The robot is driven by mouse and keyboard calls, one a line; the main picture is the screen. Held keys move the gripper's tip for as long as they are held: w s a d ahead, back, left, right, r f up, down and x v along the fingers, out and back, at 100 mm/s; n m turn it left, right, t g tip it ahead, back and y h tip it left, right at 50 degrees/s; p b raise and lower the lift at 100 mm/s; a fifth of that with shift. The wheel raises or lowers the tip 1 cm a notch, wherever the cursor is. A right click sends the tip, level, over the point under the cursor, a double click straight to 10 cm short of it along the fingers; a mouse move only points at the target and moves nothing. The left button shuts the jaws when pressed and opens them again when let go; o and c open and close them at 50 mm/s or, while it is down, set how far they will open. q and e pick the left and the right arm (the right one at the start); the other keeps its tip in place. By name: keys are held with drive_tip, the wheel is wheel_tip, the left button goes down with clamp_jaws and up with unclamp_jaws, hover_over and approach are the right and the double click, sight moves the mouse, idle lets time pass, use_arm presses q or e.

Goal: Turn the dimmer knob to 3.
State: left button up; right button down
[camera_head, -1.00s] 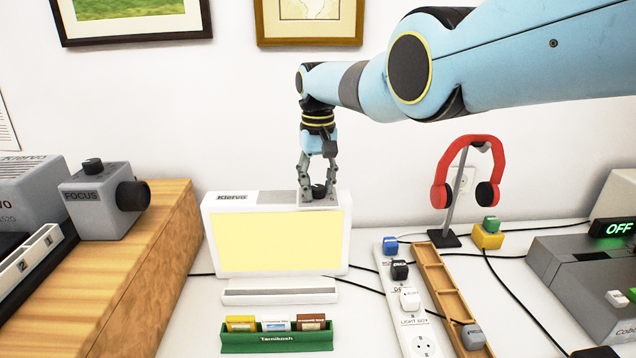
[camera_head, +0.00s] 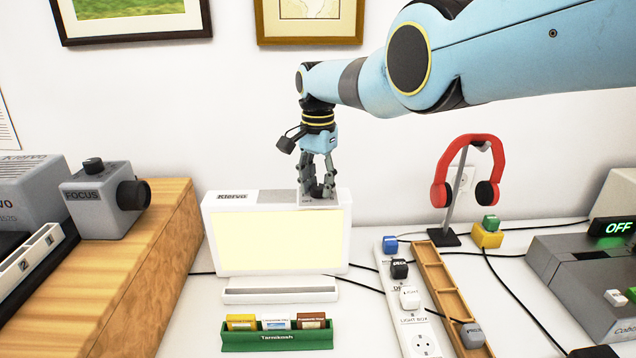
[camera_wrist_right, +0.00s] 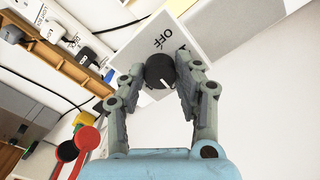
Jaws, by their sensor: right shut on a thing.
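The dimmer knob (camera_wrist_right: 160,70) is a small black round knob with a white pointer line, on top of the light box (camera_head: 230,270) at its right end. The word OFF shows on the white top beside it in the right wrist view. My right gripper (camera_head: 318,192) points down from above and is shut on the knob, one finger on each side; it also shows in the right wrist view (camera_wrist_right: 165,80). The light box panel glows pale cream. Other dial marks are mostly hidden by the fingers. My left gripper is not in view.
A green holder (camera_head: 277,341) with several slides stands in front of the light box. A power strip (camera_head: 415,325) and wooden tray (camera_head: 440,283) lie to the right, near red headphones (camera_head: 441,192) on a stand. A wooden block (camera_head: 150,265) with a grey focus device (camera_head: 98,205) is at left.

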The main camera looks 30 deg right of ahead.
sight(318, 186)
drive_tip(key=shift+m, duration=0.8)
drive_tip(key=c, duration=0.9)
unclamp_jaws()
drive_tip(key=shift+c, duration=0.2)
drive_tip(key=shift+r, duration=0.1)
wheel_tip(318, 186, up, 12)
